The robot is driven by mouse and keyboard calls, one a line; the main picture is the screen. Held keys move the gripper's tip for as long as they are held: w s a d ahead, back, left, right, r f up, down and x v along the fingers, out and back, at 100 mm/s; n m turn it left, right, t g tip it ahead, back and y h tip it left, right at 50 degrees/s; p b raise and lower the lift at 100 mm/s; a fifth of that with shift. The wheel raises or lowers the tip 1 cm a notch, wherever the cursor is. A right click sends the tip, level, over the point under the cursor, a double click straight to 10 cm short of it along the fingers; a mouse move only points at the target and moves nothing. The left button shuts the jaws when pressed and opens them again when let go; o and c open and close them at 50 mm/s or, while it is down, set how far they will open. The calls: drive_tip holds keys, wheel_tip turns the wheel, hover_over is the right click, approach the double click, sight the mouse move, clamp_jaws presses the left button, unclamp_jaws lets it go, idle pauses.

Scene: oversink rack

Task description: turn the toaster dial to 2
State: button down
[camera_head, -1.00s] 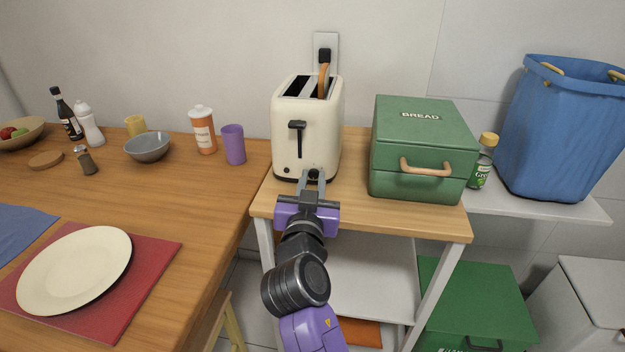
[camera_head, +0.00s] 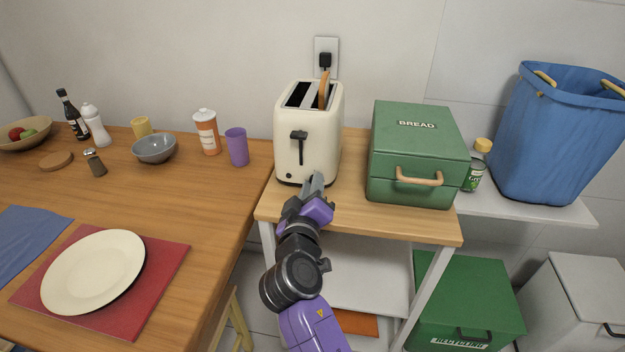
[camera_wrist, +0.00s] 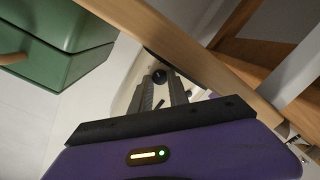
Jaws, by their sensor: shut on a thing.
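The cream toaster (camera_head: 307,135) stands on the small wooden-topped stand, with a slice of bread in one slot and its black lever on the front. My gripper (camera_head: 314,182) is at the lower right of the toaster's front and hides the dial in the head view. In the wrist view the black dial (camera_wrist: 160,76) sits between the fingertips of my gripper (camera_wrist: 162,84), which are shut on it. My gripper is rolled to one side. The number the dial points to cannot be read.
A green bread box (camera_head: 418,155) stands close to the toaster's right. A purple cup (camera_head: 237,147) and an orange-and-white bottle (camera_head: 206,132) stand on the table to the left. A black plug (camera_head: 325,60) is in the wall socket behind the toaster.

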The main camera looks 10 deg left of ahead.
drive_tip(key=n+h+p, duration=0.1)
drive_tip(key=n+p, duration=0.3)
drive_tip(key=n, duration=0.2)
drive_tip(key=shift+a+n, duration=0.1)
drive_tip(key=shift+n, duration=0.3)
drive_tip(key=n+p, duration=0.2)
drive_tip(key=n, duration=0.1)
drive_tip(key=shift+n+h, duration=0.3)
drive_tip(key=shift+n, duration=0.1)
drive_tip(key=shift+a+f+n+p, duration=0.15)
drive_tip(key=shift+n+p, duration=0.5)
drive_tip(key=shift+n, duration=0.45)
drive_tip(key=c, duration=1.3)
unclamp_jaws()
drive_tip(key=shift+o, duration=0.2)
